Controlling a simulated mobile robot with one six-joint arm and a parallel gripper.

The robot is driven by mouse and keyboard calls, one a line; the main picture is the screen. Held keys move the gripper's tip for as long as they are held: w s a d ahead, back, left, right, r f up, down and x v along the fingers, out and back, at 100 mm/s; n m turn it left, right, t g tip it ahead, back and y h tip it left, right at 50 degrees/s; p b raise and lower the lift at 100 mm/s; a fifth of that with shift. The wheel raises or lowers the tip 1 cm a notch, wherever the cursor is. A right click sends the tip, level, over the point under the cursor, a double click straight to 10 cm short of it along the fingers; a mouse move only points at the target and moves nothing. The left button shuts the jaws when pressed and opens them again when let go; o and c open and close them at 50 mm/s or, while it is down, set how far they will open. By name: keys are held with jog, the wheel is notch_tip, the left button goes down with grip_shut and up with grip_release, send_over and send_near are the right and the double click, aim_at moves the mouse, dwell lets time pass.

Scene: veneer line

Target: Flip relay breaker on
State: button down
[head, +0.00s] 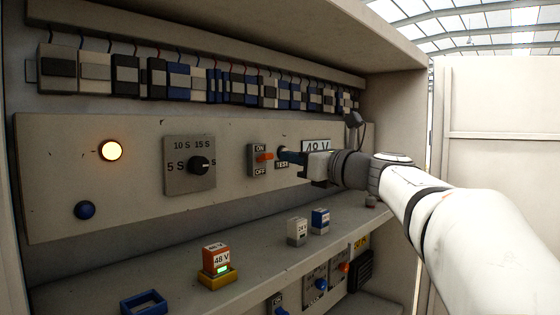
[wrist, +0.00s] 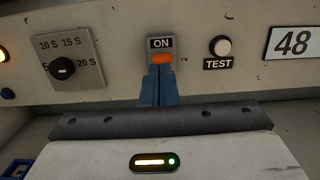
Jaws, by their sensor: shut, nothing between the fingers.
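The relay breaker (head: 257,168) is a dark plate with ON above and OFF below. Its orange lever (head: 265,157) sticks out between the two labels; which way it is tipped I cannot tell. In the wrist view the orange lever (wrist: 162,58) shows just under the ON label (wrist: 161,43), and the fingers hide the OFF label. My gripper (head: 283,155) is shut and empty, in front of the panel close to the lever. In the wrist view the blue fingertips (wrist: 160,72) are just below the lever; whether they touch it I cannot tell.
The TEST button (wrist: 222,46) and a 48 V sign (wrist: 294,43) are right of the breaker. A timer dial (head: 199,165) and a lit amber lamp (head: 111,150) are to its left. A shelf below holds an orange 48 V relay (head: 216,256) and other relays (head: 320,221).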

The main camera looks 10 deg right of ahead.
aim_at(261, 287)
jog(key=s+d+r, duration=0.1)
jog(key=s+d, duration=0.1)
jog(key=shift+s+d+r+p, duration=0.15)
jog(key=shift+s+r+p, duration=0.25)
jog(key=shift+w+f, duration=0.1)
